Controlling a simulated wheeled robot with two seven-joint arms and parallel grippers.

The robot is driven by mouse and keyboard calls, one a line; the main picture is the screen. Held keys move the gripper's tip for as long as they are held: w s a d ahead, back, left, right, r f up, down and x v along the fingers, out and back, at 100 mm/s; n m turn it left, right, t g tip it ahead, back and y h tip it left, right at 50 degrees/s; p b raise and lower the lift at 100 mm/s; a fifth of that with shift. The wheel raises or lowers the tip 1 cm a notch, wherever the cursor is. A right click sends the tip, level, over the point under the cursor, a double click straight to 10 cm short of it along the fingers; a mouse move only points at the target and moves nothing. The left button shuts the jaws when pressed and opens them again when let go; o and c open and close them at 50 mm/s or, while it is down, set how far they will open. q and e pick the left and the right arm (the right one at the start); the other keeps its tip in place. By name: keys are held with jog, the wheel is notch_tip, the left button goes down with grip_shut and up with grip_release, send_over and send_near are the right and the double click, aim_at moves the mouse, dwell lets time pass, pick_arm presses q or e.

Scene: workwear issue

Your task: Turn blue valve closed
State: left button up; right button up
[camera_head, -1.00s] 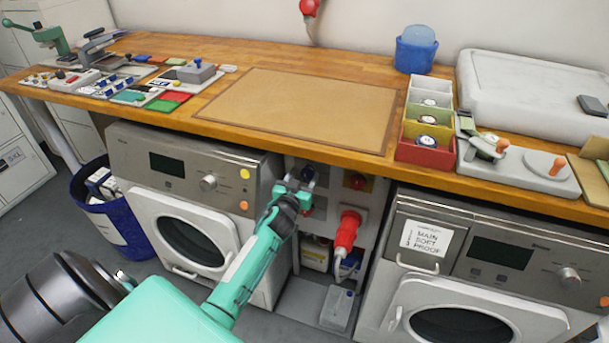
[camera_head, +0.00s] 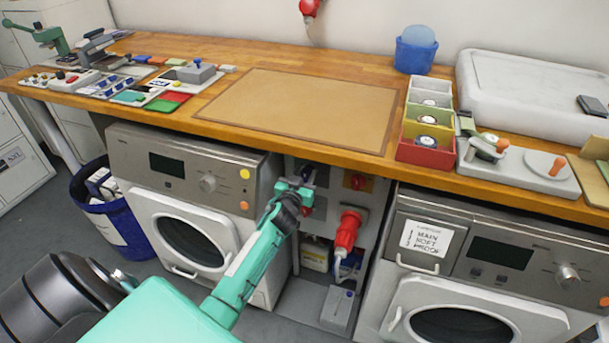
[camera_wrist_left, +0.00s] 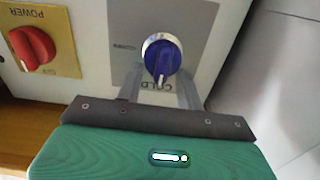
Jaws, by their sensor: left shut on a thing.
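The blue valve (camera_wrist_left: 162,60) is a round knob with a pale collar on a grey plate, in the left wrist view. Its raised grip points down in that picture, towards a partly covered label. My left gripper (camera_wrist_left: 160,88) is shut on the blue valve, with one finger on each side of it. In the head view, my left gripper (camera_head: 303,185) is at the panel between the two machines and largely hides the valve. My right gripper is not in view.
A red power knob (camera_wrist_left: 32,47) on a yellow plate sits beside the valve. A red plug (camera_head: 347,232) sticks out to the right of my left arm. The wooden worktop (camera_head: 225,130) overhangs the panel. A washing machine (camera_head: 185,160) stands close on the left.

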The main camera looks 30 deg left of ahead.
pick_arm(q)
jog(key=m, duration=0.2)
jog(key=d+m, duration=0.1)
jog(key=m, duration=0.2)
jog(key=shift+f+m, duration=0.15)
jog(key=shift+m, duration=0.15)
jog(key=m, duration=0.2)
jog(key=shift+w+d+f+m+b, duration=0.1)
jog(key=shift+f+m+b, duration=0.05)
jog(key=shift+m+b, duration=0.25)
jog(key=m, duration=0.3)
jog(key=f+m, duration=0.1)
jog(key=m, duration=0.2)
jog(key=m+b, duration=0.1)
jog(key=m, duration=0.2)
jog(key=shift+d+f, duration=0.15)
jog(key=shift+d, duration=0.1)
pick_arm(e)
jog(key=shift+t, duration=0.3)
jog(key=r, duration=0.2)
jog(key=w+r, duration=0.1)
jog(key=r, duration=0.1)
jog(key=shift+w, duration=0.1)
pick_arm(q)
jog(key=shift+m, duration=0.3)
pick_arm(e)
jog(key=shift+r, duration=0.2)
